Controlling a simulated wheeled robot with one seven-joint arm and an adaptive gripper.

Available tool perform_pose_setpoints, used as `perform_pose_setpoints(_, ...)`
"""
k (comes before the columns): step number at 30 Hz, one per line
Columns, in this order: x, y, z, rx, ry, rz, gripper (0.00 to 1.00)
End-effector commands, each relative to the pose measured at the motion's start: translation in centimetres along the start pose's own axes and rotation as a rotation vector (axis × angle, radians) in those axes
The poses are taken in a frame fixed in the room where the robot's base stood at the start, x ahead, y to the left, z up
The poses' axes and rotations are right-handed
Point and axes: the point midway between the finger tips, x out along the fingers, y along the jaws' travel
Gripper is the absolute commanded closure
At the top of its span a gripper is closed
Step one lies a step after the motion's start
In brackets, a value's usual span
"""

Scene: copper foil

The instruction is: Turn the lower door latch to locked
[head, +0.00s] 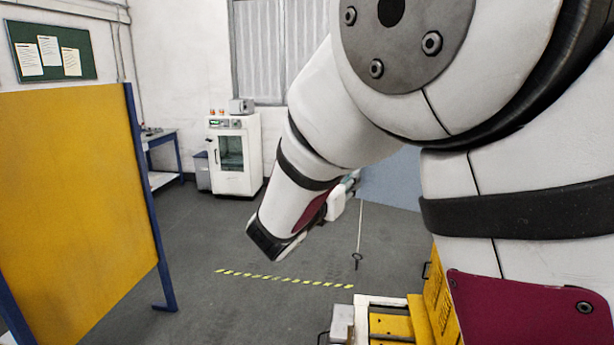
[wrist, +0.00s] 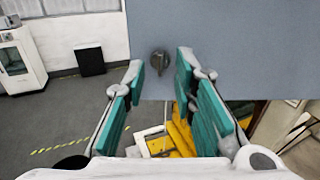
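A small dark grey round latch knob (wrist: 160,61) sits on a flat blue-grey door panel (wrist: 240,45) in the wrist view. Its raised grip looks roughly upright; I cannot tell whether it stands at locked. My gripper (wrist: 161,72) is open, with teal pads on both fingers and nothing held. In the picture the knob lies between the two fingertips, and neither finger visibly touches it. I cannot tell the depth gap. In the head view the blue-grey panel (head: 392,182) shows partly behind my arm. The knob is hidden there.
Yellow and white equipment (wrist: 165,142) lies below the panel. A yellow board (head: 75,210) with blue posts stands at the left. A white cabinet (head: 233,155) and blue table (head: 160,150) stand at the back. Grey floor with a striped line (head: 285,279) is clear between.

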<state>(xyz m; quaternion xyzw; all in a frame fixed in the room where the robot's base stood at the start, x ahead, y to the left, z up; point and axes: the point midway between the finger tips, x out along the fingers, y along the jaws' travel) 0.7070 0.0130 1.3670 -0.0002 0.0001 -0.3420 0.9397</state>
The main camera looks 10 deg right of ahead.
Motion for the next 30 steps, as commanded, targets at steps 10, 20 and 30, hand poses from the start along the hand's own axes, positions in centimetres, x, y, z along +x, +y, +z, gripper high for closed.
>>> perform_pose_setpoints(10, 2.2, 0.0, 0.0, 0.0, 0.0, 0.001, 0.75)
perform_pose_setpoints(20, 2.2, 0.0, 0.0, 0.0, 0.0, 0.0, 1.0)
perform_pose_setpoints(30, 2.2, 0.0, 0.0, 0.012, 0.0, 0.0, 1.0)
